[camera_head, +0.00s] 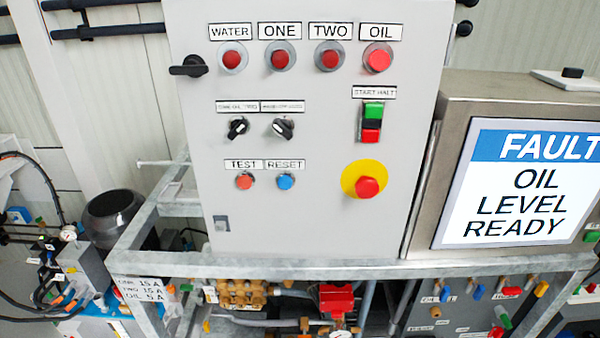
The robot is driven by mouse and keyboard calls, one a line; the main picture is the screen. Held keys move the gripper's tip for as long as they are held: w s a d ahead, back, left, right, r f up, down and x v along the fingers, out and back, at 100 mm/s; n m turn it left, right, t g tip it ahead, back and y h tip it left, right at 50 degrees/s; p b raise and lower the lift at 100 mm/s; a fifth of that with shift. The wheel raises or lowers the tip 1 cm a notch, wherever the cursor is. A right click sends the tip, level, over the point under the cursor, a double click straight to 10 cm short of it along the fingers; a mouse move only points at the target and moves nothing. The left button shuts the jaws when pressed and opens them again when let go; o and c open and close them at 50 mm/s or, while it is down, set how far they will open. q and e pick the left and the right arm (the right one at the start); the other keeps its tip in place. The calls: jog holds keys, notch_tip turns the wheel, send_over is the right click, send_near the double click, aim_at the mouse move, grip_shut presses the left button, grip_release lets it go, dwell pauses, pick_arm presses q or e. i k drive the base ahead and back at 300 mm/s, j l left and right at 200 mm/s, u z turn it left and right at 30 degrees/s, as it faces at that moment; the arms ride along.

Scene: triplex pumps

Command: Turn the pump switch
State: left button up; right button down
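A grey control panel (318,215) fills the middle of the head view. Two black rotary switches sit side by side on it, a left one (237,128) and a right one (283,128), under small labels too blurred to read surely. The two knobs point in different directions. A larger black rotary handle (188,67) sticks out at the panel's upper left edge. A green and red rocker switch (372,122) sits under a label that seems to read START HALT. Neither of my grippers shows.
Red lamps labelled WATER (232,60), ONE, TWO and OIL (378,60) line the top. TEST (244,181) and RESET (285,181) buttons and a red emergency button (367,187) sit lower. A screen (520,190) reads FAULT OIL LEVEL READY. A metal frame (350,268) crosses below.

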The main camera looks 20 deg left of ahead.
aim_at(238, 126)
jog(key=k+j, duration=0.1)
jog(key=j, duration=0.35)
jog(key=k+j, duration=0.1)
jog(key=j, duration=0.35)
jog(key=k+j, duration=0.1)
jog(key=j, duration=0.4)
jog(key=k+j, duration=0.1)
jog(key=j, duration=0.35)
